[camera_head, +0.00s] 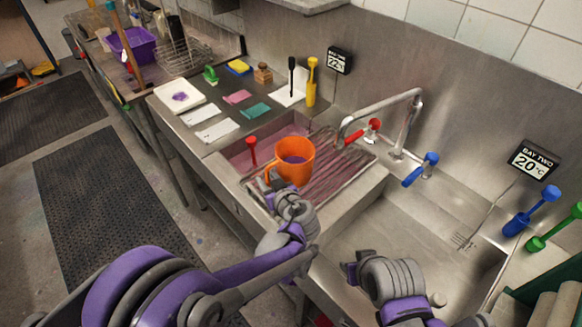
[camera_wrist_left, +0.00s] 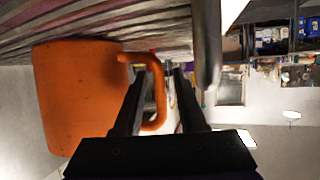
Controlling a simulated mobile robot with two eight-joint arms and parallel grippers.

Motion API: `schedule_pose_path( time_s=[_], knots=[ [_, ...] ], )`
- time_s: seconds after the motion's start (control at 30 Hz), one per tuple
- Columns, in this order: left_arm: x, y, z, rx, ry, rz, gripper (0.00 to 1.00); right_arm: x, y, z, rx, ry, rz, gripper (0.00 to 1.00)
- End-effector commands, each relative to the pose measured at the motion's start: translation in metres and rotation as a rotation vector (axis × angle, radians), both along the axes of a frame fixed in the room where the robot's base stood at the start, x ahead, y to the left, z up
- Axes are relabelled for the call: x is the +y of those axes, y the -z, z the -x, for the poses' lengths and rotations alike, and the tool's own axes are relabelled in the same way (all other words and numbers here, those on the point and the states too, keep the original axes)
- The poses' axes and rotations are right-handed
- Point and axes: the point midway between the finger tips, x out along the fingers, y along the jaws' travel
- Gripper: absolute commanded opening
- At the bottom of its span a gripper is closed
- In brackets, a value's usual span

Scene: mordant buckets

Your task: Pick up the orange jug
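The orange jug (camera_head: 292,170) stands upright on the ribbed metal drainer (camera_head: 338,165) at the left sink, with something purple inside. In the left wrist view the jug (camera_wrist_left: 75,95) fills the left side, and its handle (camera_wrist_left: 160,95) shows in the gap between my fingers. My left gripper (camera_head: 272,179) is at the jug's near left side, by the handle. In the left wrist view its two fingers (camera_wrist_left: 163,68) are apart, and neither is clearly pressed on the handle. My right gripper (camera_head: 348,268) is over the near edge of the right basin; its fingers are hard to make out.
A red-handled tool (camera_head: 252,150) stands left of the jug. A curved faucet (camera_head: 405,115) with a red lever (camera_head: 355,136) and a blue lever (camera_head: 420,170) rises behind, right of the jug. Cloths and a white tray (camera_head: 180,95) lie on the left counter. The right basin (camera_head: 420,225) looks mostly empty.

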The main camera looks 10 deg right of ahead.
Motion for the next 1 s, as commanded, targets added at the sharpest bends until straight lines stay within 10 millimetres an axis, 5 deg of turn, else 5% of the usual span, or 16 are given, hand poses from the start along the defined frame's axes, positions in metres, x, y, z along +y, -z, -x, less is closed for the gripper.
schedule_pose_path(
  time_s=[0.2, 1.0],
  knots=[
    [0.0000, -0.0004, 0.0001, 0.000, 0.000, 0.000, 0.00, 0.0000, -0.0001, 0.0000, 0.000, 0.000, 0.000, 0.39],
    [0.0000, -0.0005, 0.0001, 0.000, 0.000, 0.000, 0.00, 0.0000, -0.0002, -0.0001, 0.000, 0.000, 0.000, 0.39]
  ],
)
